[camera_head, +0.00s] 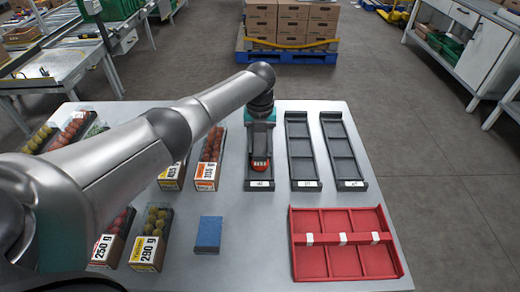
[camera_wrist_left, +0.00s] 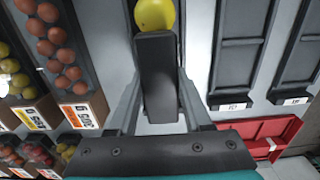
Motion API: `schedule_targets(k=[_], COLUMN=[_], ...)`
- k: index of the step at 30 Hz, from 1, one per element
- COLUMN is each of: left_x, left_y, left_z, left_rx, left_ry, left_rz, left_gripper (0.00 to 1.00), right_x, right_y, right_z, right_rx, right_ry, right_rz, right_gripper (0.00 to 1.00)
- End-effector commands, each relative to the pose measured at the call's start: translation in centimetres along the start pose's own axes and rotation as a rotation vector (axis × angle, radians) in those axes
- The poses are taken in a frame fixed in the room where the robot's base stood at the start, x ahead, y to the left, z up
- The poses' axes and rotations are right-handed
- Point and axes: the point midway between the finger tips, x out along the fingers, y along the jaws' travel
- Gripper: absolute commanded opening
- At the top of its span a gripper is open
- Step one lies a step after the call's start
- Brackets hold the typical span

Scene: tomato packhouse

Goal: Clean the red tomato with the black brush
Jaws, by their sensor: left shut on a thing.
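My left gripper (camera_head: 260,148) points down over the near end of the left black tray (camera_head: 259,185). It is shut on a dark oblong block, apparently the black brush (camera_wrist_left: 157,78), which shows between the fingers in the left wrist view. The red tomato (camera_head: 260,164) shows just below the gripper in the head view, at the tray's near part. It cannot be seen in the wrist view, and whether the brush touches it is unclear. A yellow tomato (camera_wrist_left: 154,14) lies beyond the brush; the arm hides it in the head view. My right gripper is out of view.
Two empty black trays (camera_head: 303,185) (camera_head: 350,184) stand to the right. A red divided tray (camera_head: 327,278) lies at the near right, a blue block (camera_head: 208,234) left of it. Labelled tomato boxes (camera_head: 150,241) fill the left side. Bare tabletop (camera_head: 255,240) shows between.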

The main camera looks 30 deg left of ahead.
Motion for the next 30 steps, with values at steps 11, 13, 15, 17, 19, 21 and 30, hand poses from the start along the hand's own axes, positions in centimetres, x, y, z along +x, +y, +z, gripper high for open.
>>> schedule_targets(k=[11, 13, 15, 17, 19, 21, 30], left_x=[-0.1, -0.1, -0.3, -0.6, -1.2, -1.8, -4.2], left_y=[0.0, 0.0, 0.0, 0.0, 0.0, 0.0, 0.0], left_z=[0.2, 0.2, 0.2, 0.2, 0.2, 0.2, 0.3], left_rx=[0.000, 0.000, 0.000, 0.000, 0.000, 0.000, -0.001], left_ry=[0.000, 0.000, 0.000, 0.000, 0.000, 0.000, 0.000], left_rz=[-0.001, -0.001, -0.001, -0.001, -0.001, -0.001, -0.001], left_gripper=[0.00, 0.00, 0.00, 0.00, 0.00, 0.00, 0.00], right_x=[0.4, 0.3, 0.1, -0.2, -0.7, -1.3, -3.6], right_y=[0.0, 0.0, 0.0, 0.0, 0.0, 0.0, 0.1], right_z=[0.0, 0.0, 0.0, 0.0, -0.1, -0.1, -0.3], right_rx=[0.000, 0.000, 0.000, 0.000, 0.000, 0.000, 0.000], right_ry=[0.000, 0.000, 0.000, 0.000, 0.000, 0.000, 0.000], right_rz=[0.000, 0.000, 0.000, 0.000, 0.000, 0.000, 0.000], right_gripper=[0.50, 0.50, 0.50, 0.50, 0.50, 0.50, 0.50])
